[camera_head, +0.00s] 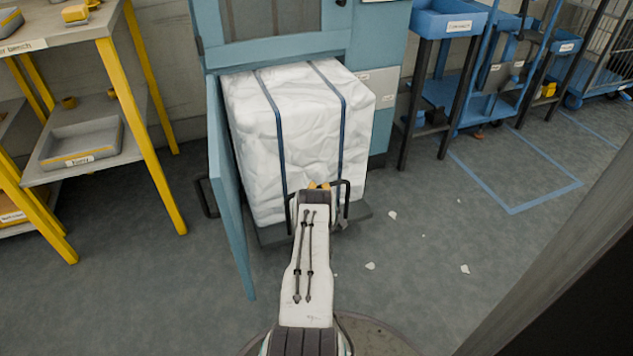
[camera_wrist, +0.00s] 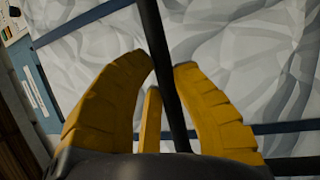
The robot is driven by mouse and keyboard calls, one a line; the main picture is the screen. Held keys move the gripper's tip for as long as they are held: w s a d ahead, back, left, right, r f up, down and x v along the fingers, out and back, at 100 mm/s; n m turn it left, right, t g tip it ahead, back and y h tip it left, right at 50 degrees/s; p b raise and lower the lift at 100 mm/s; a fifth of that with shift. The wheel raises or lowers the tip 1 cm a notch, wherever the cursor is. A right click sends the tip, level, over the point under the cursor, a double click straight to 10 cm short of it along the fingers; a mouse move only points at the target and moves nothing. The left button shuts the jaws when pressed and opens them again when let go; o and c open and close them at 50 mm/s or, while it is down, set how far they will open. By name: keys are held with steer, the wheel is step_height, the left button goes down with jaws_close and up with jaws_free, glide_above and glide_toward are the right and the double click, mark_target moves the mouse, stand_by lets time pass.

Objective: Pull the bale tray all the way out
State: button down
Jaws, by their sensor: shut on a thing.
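The bale tray (camera_head: 354,220) is a dark flat plate at floor level, showing at the front and right foot of a white wrapped bale (camera_head: 305,120). The bale has two dark blue straps and stands partly out of the blue press (camera_head: 380,95). My gripper (camera_head: 318,186) is low in front of the bale. In the wrist view, its yellow fingers (camera_wrist: 163,70) are shut on a dark bar, the tray handle (camera_wrist: 150,25), with the bale close behind. My gripper and arm hide part of the handle and the tray's front edge in the head view.
The press door (camera_head: 228,190) stands open along the bale's left side. A yellow-legged bench (camera_head: 70,30) is at left; blue carts (camera_head: 445,25) are at back right. White scraps (camera_head: 370,266) lie on the floor to the right. A dark post fills the lower right corner.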

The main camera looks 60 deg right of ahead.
steer(key=c, duration=0.9)
jaws_free()
steer(key=shift+w+d, duration=0.1)
steer(key=shift+w, duration=0.05)
steer(key=shift+c, duration=0.2)
steer(key=v, duration=0.7)
steer(key=shift+a, duration=0.25)
